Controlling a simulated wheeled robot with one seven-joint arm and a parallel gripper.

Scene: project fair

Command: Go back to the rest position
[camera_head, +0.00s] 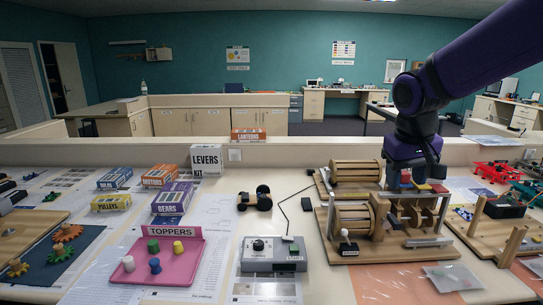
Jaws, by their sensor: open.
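My purple arm comes in from the upper right, and my gripper (408,181) points down over the wooden drum machine (375,218) on the table. The gripper is small in this view and is open, with no object seen between its fingers. Its fingertips are close to the machine's upper parts. I cannot tell whether they touch them. Part of the machine behind the gripper is hidden.
A grey control box (273,254) with a cable stands in front. A pink TOPPERS tray (178,263) holds several pegs. Kit boxes (206,159) stand at the back left, red models (496,168) at the right. A low partition (285,152) runs behind the table.

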